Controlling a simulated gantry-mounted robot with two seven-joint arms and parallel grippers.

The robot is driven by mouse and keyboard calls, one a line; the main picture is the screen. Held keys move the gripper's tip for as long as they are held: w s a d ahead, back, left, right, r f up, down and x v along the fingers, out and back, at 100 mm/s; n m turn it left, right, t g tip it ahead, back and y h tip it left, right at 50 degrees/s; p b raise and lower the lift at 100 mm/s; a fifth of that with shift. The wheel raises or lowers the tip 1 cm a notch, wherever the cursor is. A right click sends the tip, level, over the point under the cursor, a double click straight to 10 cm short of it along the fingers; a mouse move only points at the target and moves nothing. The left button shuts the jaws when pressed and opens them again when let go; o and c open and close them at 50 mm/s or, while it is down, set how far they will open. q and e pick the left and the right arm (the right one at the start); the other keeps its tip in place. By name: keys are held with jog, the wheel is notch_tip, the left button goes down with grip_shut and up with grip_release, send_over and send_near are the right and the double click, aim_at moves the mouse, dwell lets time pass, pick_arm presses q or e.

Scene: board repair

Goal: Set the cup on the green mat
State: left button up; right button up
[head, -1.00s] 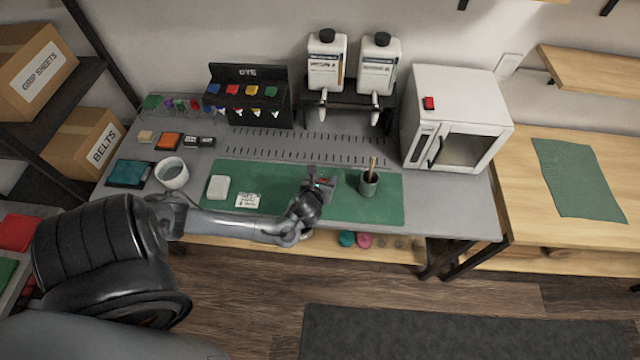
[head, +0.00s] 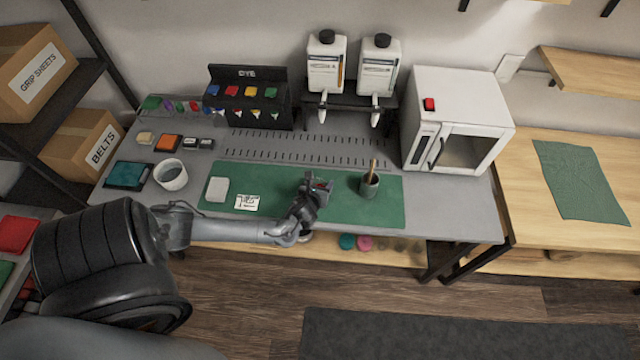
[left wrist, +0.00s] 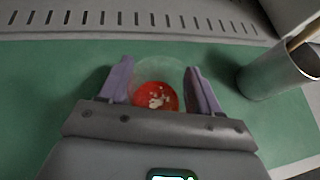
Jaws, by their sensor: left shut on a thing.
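My left gripper (head: 317,184) is over the middle of the long green mat (head: 345,209) on the grey workbench. In the left wrist view its two fingers (left wrist: 156,80) are shut around a clear round cup (left wrist: 157,96) with red contents and pale bits in it. The cup looks upright, with green mat around it. In the head view only a bit of red shows at the fingers. Whether the cup's base touches the mat cannot be told. My right gripper is not in view.
A grey pot with brushes (head: 369,185) stands on the mat, right of my gripper. A white block (head: 217,189) and a small card (head: 247,202) lie to its left. A white bowl (head: 171,175) and a white oven (head: 455,120) flank the mat. The mat's right end is bare.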

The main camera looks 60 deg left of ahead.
pick_arm(q)
jog(key=shift+f, duration=0.1)
jog(key=o, duration=1.2)
